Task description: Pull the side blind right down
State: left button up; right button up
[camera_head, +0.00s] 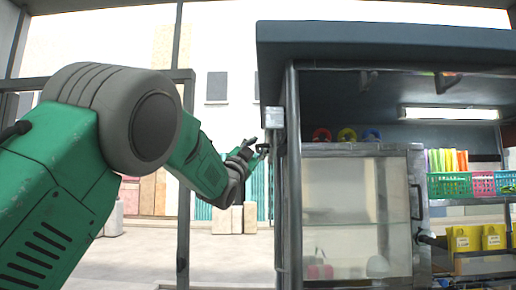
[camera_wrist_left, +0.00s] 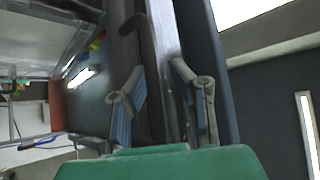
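My left gripper (camera_head: 250,150) is beside the front-left post (camera_head: 293,170) of the stall, below a small pale box (camera_head: 272,117) under the roof edge. In the left wrist view the two fingers of my left gripper (camera_wrist_left: 163,88) are spread apart, with a long grey metal bar (camera_wrist_left: 160,40) showing between and beyond them. I cannot tell whether the fingers touch it. A dark curved hook-like piece (camera_wrist_left: 133,22) lies near the bar. No lowered blind hangs at the stall's near side; I cannot clearly make out the rolled blind. My right gripper is out of view.
The stall roof (camera_head: 390,42) overhangs at the right. A glass-fronted cabinet (camera_head: 355,215) stands under it, with coloured rings on top. Green and pink baskets (camera_head: 450,184) sit further right. A dark door frame (camera_head: 184,200) stands behind my left arm.

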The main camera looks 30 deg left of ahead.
pick_arm(q)
jog(key=shift+s+d, duration=0.1)
jog(key=shift+d, duration=0.05)
jog(key=shift+s+f, duration=0.2)
jog(key=v, duration=1.1)
jog(key=shift+s, duration=0.1)
